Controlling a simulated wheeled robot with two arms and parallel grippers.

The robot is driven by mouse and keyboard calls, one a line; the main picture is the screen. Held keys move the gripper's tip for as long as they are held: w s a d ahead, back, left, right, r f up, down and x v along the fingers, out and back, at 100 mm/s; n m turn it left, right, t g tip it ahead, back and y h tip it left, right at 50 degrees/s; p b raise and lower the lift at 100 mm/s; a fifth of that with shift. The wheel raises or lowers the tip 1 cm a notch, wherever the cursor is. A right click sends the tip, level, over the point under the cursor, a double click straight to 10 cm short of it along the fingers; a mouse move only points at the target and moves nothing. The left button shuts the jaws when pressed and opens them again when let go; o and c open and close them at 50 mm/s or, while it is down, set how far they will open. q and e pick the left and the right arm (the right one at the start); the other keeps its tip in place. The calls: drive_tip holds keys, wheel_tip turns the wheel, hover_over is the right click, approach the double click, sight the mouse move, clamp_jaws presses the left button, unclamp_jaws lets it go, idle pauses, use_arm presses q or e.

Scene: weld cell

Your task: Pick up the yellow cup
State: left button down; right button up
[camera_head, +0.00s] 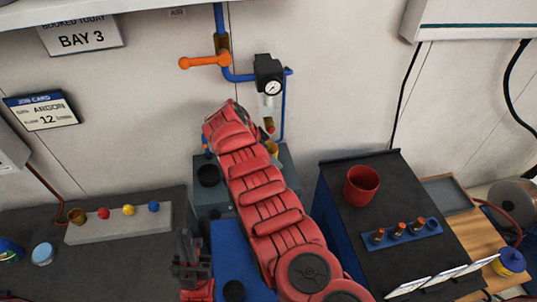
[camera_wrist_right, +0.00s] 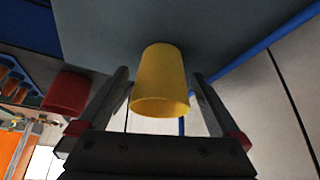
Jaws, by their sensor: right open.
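The yellow cup (camera_wrist_right: 161,85) stands on a grey-blue surface (camera_wrist_right: 220,30) in the right wrist view, between the two spread fingers of my right gripper (camera_wrist_right: 160,74). The fingers are open, with a gap visible on both sides of the cup. In the head view only a small part of the yellow cup (camera_head: 272,148) shows beside my red right arm, which hides the rest and its gripper. My left gripper (camera_head: 186,240) is low in the head view, left of the right arm and away from the cup; its finger gap is unclear.
A regulator (camera_head: 268,82) and blue pipe are on the wall behind.

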drive_tip(key=c, duration=1.5)
drive_tip(key=shift+o, duration=0.2)
